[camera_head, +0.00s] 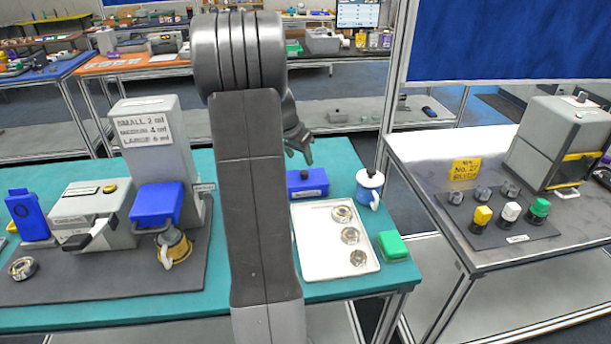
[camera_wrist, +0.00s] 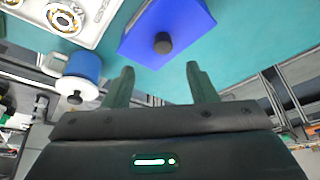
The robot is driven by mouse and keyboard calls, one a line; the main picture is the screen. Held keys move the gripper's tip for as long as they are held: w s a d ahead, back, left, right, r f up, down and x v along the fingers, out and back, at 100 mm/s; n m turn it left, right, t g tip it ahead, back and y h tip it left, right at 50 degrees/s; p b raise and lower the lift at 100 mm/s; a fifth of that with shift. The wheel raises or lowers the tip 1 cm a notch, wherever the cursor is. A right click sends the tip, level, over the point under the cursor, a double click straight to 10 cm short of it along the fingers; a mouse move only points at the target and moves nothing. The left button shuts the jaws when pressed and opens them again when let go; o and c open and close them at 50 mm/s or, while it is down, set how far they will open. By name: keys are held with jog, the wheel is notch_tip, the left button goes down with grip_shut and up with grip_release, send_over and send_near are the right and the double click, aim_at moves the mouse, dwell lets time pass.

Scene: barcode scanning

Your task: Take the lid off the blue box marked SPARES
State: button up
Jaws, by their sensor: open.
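A small blue box (camera_head: 307,184) with a label on its front stands on the teal table behind the white tray; the label is too small to read. In the wrist view the blue box (camera_wrist: 168,30) shows a blue top with a dark round knob (camera_wrist: 163,43). My gripper (camera_head: 299,152) is above and behind the box in the head view, partly hidden by my arm. In the wrist view its two green fingers (camera_wrist: 160,72) are apart with nothing between them. The knob lies beyond the fingertips, between their lines, and is not touched.
A blue and white container (camera_head: 369,188) stands right of the box. The white tray (camera_head: 312,262) holds three round metal parts. A green block (camera_head: 393,246) lies right of the tray. A grey machine (camera_head: 153,150) stands on the left. Teal tabletop (camera_head: 340,157) is bare behind the box.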

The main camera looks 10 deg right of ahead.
aim_at(304, 172)
jog(key=shift+a+p+x, duration=0.15)
jog(key=shift+p+x, duration=0.4)
jog(key=shift+x, duration=1.4)
jog(key=shift+a+p+x, duration=0.1)
jog(key=shift+p+x, duration=0.45)
jog(key=shift+x, duration=1.4)
jog(key=shift+w, duration=0.1)
jog(key=c, duration=1.1)
